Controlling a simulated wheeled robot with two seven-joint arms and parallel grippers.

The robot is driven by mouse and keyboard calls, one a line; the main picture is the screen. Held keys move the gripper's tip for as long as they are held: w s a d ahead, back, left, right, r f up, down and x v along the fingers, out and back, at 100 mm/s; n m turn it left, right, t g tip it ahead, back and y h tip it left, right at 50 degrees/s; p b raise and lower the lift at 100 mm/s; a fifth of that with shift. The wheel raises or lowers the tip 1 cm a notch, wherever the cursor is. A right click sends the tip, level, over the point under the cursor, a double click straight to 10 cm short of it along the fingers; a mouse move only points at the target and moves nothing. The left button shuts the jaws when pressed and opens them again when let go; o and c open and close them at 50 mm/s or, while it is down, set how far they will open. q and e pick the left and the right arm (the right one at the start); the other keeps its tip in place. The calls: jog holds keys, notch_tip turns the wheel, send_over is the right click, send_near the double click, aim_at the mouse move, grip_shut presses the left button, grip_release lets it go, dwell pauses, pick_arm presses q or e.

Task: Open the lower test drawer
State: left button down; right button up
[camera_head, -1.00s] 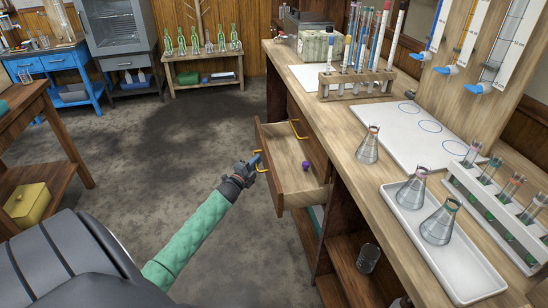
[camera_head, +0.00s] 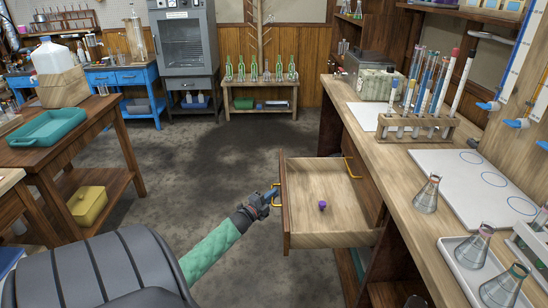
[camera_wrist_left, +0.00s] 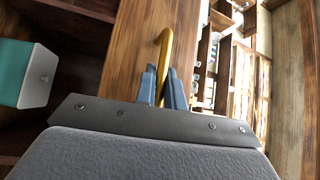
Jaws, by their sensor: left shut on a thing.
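A wooden drawer (camera_head: 310,181) stands pulled out of the bench on the right in the head view, with a small purple object (camera_head: 322,205) on its floor. My left gripper (camera_head: 268,196) is shut on the yellow handle (camera_head: 276,203) at the drawer's front. In the left wrist view, the blue fingers (camera_wrist_left: 162,84) close around the yellow handle (camera_wrist_left: 165,45) against the wooden front. A second yellow handle (camera_head: 350,167) shows on the bench face beyond the open drawer. My right gripper is not in view.
The bench top holds flasks (camera_head: 427,194), a test tube rack (camera_head: 414,126) and a white tray (camera_head: 458,255) above the drawer. A wooden table with a green tray (camera_head: 42,126) stands at the left. The grey floor left of the drawer is clear.

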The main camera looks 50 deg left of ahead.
pick_arm(q)
jog(key=c, duration=1.5)
grip_release()
jog(key=s, duration=0.5)
jog(key=s+f, duration=0.1)
jog(key=s, duration=0.1)
jog(key=shift+s+d, duration=0.35)
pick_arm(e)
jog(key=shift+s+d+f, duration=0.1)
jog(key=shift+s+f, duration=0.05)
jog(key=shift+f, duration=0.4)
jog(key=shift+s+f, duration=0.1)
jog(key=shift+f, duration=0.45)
pick_arm(q)
jog(key=shift+f, duration=0.1)
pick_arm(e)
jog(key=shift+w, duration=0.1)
